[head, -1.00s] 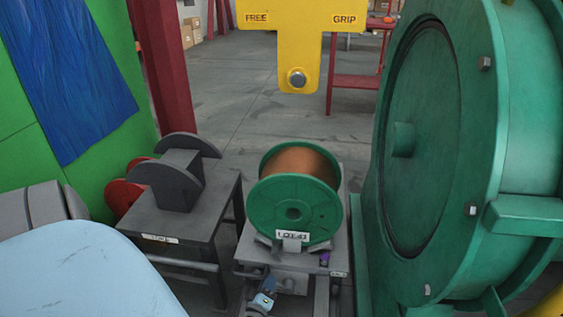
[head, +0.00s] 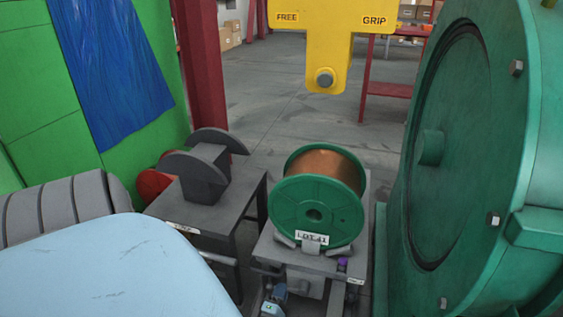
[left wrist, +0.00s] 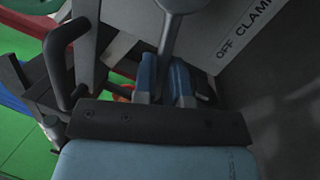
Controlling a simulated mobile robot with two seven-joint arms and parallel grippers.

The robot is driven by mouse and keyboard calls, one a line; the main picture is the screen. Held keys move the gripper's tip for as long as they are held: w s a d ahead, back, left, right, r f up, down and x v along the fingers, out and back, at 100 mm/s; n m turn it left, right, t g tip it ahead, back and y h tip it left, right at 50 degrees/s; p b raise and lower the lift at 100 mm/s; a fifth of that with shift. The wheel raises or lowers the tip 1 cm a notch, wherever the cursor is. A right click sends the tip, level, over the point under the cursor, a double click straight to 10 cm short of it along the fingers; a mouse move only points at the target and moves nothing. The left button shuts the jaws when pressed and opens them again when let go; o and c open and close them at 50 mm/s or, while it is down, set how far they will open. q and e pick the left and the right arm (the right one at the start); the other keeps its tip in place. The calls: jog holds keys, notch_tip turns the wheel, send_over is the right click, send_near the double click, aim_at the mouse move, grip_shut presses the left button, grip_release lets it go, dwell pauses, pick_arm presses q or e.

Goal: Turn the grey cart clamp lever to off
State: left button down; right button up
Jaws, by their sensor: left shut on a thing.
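The grey cart (head: 262,248) stands low in the middle of the head view, bearing a green spool (head: 315,212) of copper wire labelled LOT 41. My left gripper (head: 273,300) is at the cart's lower front edge, partly cut off by the frame. In the left wrist view, its two blue fingers (left wrist: 164,68) are shut on the grey clamp lever (left wrist: 171,32), whose shaft runs up from between them. A grey plate (left wrist: 215,40) beside the lever reads OFF and CLAMP. The lever is not clear in the head view. My right gripper is not in view.
A dark table (head: 210,215) with a grey cradle stands left of the cart. A large green machine drum (head: 470,150) is close on the right. A yellow FREE/GRIP plate (head: 325,40) hangs above. Open floor lies behind the cart.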

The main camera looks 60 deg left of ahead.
pick_arm(q)
jog(key=shift+w+f+n, duration=0.1)
jog(key=shift+f+n, duration=0.05)
jog(key=shift+n, duration=0.15)
jog(key=c, duration=1.2)
grip_release()
jog(key=shift+o, duration=0.2)
